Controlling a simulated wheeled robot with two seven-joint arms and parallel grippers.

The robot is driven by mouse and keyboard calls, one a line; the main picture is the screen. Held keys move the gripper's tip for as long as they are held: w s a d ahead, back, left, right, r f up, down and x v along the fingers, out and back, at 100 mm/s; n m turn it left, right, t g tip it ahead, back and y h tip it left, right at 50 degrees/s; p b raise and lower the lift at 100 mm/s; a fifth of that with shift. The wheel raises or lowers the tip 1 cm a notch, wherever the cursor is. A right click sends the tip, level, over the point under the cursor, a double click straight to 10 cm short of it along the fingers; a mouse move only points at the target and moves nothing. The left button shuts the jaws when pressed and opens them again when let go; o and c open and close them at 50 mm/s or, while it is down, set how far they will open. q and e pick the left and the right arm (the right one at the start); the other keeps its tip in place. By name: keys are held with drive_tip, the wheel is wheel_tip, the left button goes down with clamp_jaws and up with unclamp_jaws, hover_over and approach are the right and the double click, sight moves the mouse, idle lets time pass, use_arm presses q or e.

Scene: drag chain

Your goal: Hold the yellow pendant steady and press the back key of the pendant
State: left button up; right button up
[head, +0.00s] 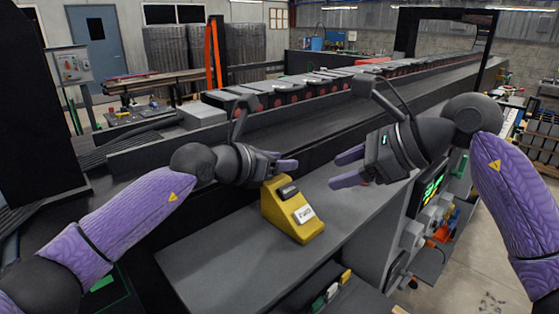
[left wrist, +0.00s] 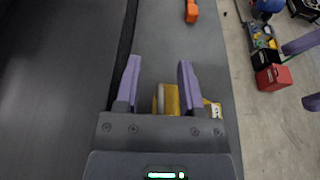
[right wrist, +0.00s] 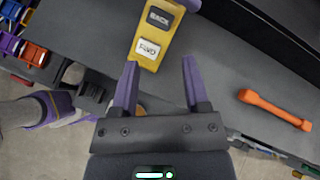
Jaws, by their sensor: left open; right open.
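The yellow pendant (head: 278,212) stands on the grey worktop in the head view, with a dark key (head: 289,191) above a white key (head: 303,214). In the right wrist view the pendant (right wrist: 146,62) shows its dark key, labelled BACK (right wrist: 160,16), and the white key (right wrist: 148,47). My left gripper (head: 288,165) is open just above the pendant's top. In the left wrist view the pendant (left wrist: 171,99) is partly hidden behind the right finger and palm. My right gripper (head: 334,171) is open and empty, right of the pendant and apart from it.
An orange tool (right wrist: 275,108) lies on the worktop in the right wrist view. A conveyor (head: 330,100) with dark chain parts runs behind. The worktop (head: 215,250) is clear left of the pendant.

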use_arm(q)
clamp_jaws()
idle(1.4)
use_arm(e)
clamp_jaws()
idle(1.5)
